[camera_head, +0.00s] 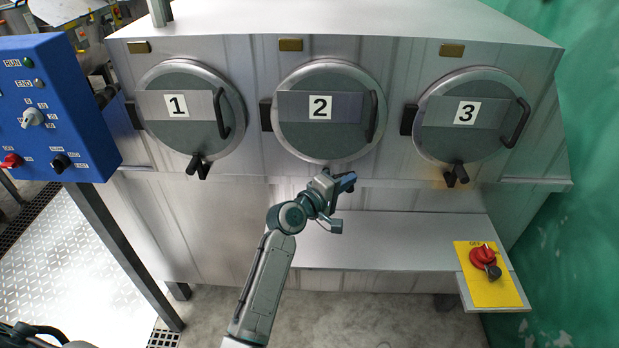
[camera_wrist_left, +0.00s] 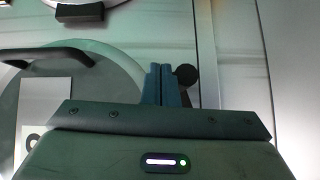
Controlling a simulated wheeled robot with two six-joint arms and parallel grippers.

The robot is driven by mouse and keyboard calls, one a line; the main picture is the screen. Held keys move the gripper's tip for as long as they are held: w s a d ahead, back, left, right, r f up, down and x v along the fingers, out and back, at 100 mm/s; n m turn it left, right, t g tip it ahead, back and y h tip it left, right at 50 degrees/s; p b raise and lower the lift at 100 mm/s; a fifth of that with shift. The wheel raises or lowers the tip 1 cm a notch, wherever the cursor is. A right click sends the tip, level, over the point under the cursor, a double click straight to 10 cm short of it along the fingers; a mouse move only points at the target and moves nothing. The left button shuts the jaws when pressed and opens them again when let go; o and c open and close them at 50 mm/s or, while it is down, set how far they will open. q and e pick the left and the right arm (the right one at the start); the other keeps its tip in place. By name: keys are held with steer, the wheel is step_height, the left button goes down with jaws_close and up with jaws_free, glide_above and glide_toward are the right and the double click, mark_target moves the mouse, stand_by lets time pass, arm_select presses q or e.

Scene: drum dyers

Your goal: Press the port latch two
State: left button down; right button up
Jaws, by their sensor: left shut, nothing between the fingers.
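The round door of port 2 (camera_head: 320,138) is closed in the middle of the machine front, with a "2" label and a dark vertical handle (camera_head: 373,117). My left gripper (camera_head: 348,181) is shut and empty, just below this door's lower rim. Port 2's latch cannot be made out in the head view, where my gripper and wrist cover that area. In the left wrist view, the shut fingers (camera_wrist_left: 161,70) point at the metal front beside the door rim. A dark round knob (camera_wrist_left: 187,75), likely the latch, shows right beside the fingertips; contact cannot be told.
Doors 1 (camera_head: 188,132) and 3 (camera_head: 457,138) flank it, with black latches (camera_head: 199,166) and (camera_head: 456,175) below. A metal ledge (camera_head: 410,235) runs underneath. A yellow panel with a red switch (camera_head: 482,256) is at right, a blue control box (camera_head: 50,115) at left.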

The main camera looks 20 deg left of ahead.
arm_select(q)
steer(key=shift+s, duration=0.1)
steer(key=b+v, duration=0.3)
steer(key=v, duration=0.7)
steer(key=shift+s+a, duration=0.2)
steer(key=shift+s, duration=0.1)
